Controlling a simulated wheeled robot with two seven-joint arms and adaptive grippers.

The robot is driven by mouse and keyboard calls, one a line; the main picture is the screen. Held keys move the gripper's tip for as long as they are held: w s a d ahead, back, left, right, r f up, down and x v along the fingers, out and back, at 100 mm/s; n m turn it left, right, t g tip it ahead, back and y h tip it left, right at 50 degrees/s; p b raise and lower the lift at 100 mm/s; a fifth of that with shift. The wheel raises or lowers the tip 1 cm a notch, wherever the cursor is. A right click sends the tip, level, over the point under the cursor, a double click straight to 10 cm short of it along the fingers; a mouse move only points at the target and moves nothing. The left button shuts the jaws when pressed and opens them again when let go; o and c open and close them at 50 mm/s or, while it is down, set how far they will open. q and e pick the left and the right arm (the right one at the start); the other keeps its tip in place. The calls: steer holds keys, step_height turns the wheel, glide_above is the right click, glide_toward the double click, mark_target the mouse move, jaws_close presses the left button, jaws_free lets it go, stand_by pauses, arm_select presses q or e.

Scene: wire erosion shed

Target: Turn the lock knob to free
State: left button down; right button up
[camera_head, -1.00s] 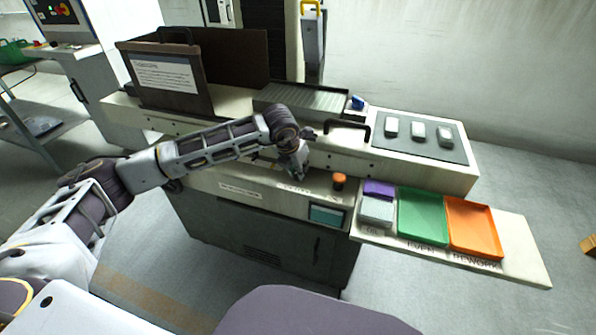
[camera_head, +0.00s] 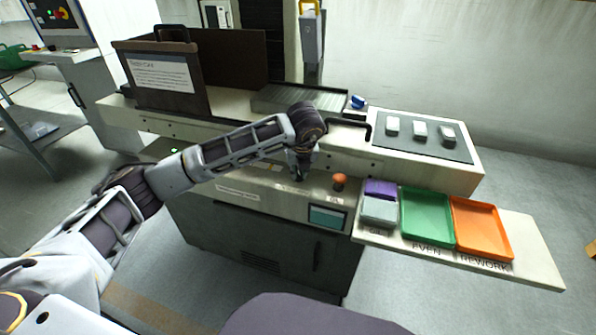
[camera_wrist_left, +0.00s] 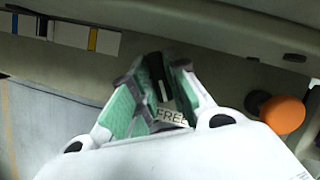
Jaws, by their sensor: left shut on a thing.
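My left gripper (camera_head: 299,177) points down at the front control panel of the machine (camera_head: 265,193), left of an orange knob (camera_head: 339,181). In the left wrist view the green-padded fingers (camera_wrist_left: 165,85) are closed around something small. It is most likely the lock knob, which is hidden by the fingers, so I cannot tell its angle. The orange knob also shows in the wrist view (camera_wrist_left: 284,114), apart from the fingers on the right. My right gripper is not in view.
A small screen (camera_head: 327,217) sits below the orange knob. Right of it a shelf holds a purple block (camera_head: 380,188), a green tray (camera_head: 426,217) and an orange tray (camera_head: 482,228). A black handle (camera_head: 348,126) and a dark sign panel (camera_head: 160,90) stand behind the gripper.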

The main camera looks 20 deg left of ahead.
arm_select(q)
steer(key=shift+w+n+g+y, duration=0.1)
steer(key=shift+n+g+y, duration=0.35)
steer(key=shift+n, duration=1.25)
steer(key=c, duration=1.4)
jaws_free()
steer(key=shift+d+r, duration=0.1)
steer(key=v, duration=1.1)
steer(key=shift+s+d+r, duration=0.2)
steer(key=shift+s+r, duration=0.05)
steer(key=shift+r, duration=0.05)
